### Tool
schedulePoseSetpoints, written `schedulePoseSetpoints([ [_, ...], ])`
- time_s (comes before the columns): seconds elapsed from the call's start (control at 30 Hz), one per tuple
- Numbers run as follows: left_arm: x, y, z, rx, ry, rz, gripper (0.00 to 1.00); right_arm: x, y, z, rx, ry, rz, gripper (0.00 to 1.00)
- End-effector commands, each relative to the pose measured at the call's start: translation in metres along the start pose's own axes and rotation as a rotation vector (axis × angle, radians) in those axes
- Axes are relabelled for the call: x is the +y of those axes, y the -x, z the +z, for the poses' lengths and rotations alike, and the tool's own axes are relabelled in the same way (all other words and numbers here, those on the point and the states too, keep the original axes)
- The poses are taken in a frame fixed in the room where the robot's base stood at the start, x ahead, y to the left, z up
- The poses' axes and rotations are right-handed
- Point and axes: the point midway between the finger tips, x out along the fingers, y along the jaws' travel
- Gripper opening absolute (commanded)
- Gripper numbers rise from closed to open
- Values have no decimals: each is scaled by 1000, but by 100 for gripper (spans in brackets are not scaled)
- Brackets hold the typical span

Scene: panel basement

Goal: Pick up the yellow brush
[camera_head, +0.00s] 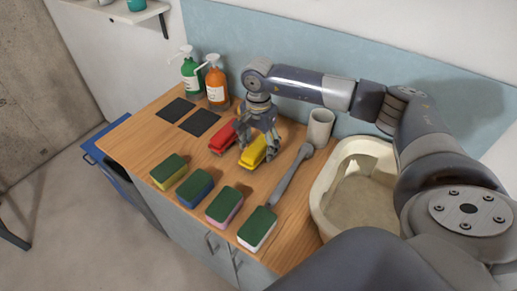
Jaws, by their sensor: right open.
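The yellow brush (253,153) lies on the wooden counter (145,143), just right of a red brush (223,139). My right gripper (259,145) points down from above, directly over the yellow brush. Its fingers are open and hide part of the brush. I cannot tell whether the fingers touch it. My left gripper is not in view.
Several green-topped sponges (222,205) lie along the counter's front edge. A grey dish brush (291,174), a cup (319,128) and a basin (335,167) are on the right. Green (191,77) and orange (216,84) bottles stand behind two dark pads (199,122).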

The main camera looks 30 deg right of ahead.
Motion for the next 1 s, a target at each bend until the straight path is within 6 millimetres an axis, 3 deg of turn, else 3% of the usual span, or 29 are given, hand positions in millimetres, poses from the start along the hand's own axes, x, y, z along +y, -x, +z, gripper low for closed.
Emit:
schedulePoseSetpoints([
  [0.1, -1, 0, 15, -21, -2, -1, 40, 0, 0, 0, 0, 1, 0, 64],
  [0.3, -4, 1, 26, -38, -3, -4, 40, 0, 0, 0, 0, 0, 0, 19],
  [0.33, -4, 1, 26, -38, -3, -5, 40, 0, 0, 0, 0, 0, 0, 16],
  [0.7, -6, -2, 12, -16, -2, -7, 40, -1, 6, 0, 1, 0, -2, 16],
  [1.0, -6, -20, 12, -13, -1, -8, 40, -2, 60, 0, 1, 1, -5, 16],
])
